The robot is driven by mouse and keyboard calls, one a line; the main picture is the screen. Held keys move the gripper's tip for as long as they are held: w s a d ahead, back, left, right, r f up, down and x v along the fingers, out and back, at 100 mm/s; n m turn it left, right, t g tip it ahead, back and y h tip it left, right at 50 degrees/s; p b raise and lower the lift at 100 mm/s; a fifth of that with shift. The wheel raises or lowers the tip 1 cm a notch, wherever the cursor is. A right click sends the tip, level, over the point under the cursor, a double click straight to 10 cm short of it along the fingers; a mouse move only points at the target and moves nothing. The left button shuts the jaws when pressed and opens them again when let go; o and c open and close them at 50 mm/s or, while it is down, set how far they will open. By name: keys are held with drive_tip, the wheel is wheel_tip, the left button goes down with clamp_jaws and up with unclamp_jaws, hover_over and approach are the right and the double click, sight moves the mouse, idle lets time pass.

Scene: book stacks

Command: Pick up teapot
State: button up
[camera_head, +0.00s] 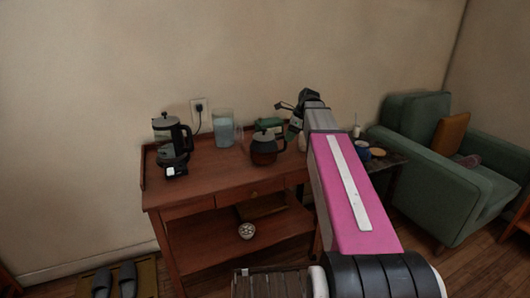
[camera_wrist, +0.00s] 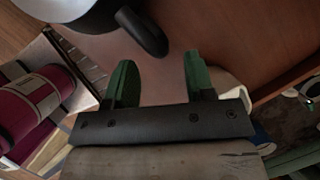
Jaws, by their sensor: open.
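The teapot (camera_head: 264,149) stands upright on the wooden table, with a dark brown body, a dark lid and a handle on its right side. My gripper (camera_head: 284,107) is above and to the right of it in the head view, apart from it. In the wrist view my gripper (camera_wrist: 158,70) shows two green fingers spread apart with nothing between them. A rounded pot with a dark curved handle (camera_wrist: 141,31), apparently the teapot, is at the top edge there. Its handle end lies just beyond the fingertips, and most of its body is cut off.
The wooden table (camera_head: 215,178) also holds a black coffee press (camera_head: 171,138) at left, a glass pitcher (camera_head: 223,128) and a green box (camera_head: 268,125) behind the teapot. A blue cup (camera_head: 363,152) is right of my arm. A green armchair (camera_head: 415,125) stands at right.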

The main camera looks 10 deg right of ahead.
sight(286, 148)
drive_tip(key=shift+d+x, duration=0.15)
drive_tip(key=shift+x, duration=1)
drive_tip(key=shift+d+x, duration=0.1)
drive_tip(key=shift+x, duration=1.05)
drive_tip(key=shift+f, duration=0.1)
clamp_jaws()
